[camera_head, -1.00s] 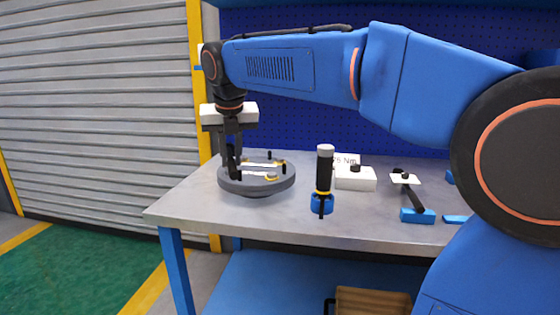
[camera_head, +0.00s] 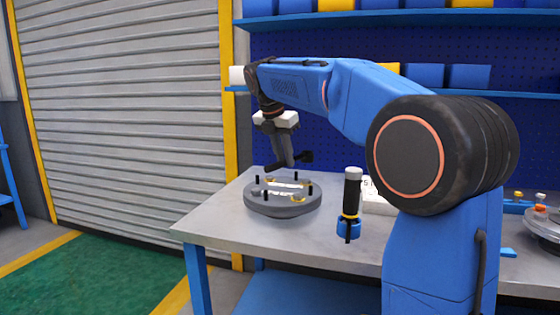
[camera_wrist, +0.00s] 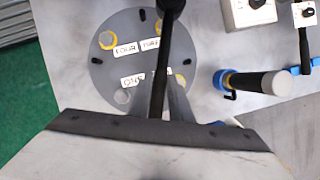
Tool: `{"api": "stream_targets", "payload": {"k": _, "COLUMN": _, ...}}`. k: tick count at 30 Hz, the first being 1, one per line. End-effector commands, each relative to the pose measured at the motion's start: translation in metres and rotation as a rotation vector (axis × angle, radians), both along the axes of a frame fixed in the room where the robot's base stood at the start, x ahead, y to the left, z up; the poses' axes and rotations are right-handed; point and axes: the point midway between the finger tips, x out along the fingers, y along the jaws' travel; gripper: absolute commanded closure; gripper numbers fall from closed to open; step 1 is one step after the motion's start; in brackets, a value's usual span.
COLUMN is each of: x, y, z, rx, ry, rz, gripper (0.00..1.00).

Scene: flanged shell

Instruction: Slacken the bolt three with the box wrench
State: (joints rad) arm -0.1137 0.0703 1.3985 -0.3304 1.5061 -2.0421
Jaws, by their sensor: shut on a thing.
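The flanged shell is a round grey disc (camera_head: 283,209) on the bench, with several upright black studs, white labels and yellow rings. In the wrist view the shell (camera_wrist: 112,22) lies below my gripper; the label THREE (camera_wrist: 150,43) is partly covered, beside FOUR (camera_wrist: 125,48). My gripper (camera_head: 284,158) is tilted above the shell, shut on the black box wrench (camera_head: 304,157). In the wrist view the wrench (camera_wrist: 162,50) runs up across the shell, its round head near the top edge. It looks clear of the shell. The head of bolt three is not clearly visible.
A black-handled tool with a white top stands in a blue holder (camera_head: 348,228), right of the shell; it also shows in the wrist view (camera_wrist: 262,83). White boxes (camera_wrist: 250,12) lie beyond it. The bench's left front corner (camera_head: 195,236) is bare.

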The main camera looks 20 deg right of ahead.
Motion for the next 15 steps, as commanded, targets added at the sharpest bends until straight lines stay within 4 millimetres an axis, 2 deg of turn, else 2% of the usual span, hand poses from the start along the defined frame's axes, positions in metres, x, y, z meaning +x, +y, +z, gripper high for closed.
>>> {"api": "stream_targets", "payload": {"k": 8, "x": 0.000, "y": 0.000, "z": 0.000, "rx": -0.001, "ry": -0.001, "rz": 0.002, "gripper": 1.00}}
{"api": "stream_targets", "payload": {"k": 15, "x": -0.001, "y": 0.000, "z": -0.012, "rx": -0.001, "ry": 0.000, "rz": 0.002, "gripper": 1.00}}
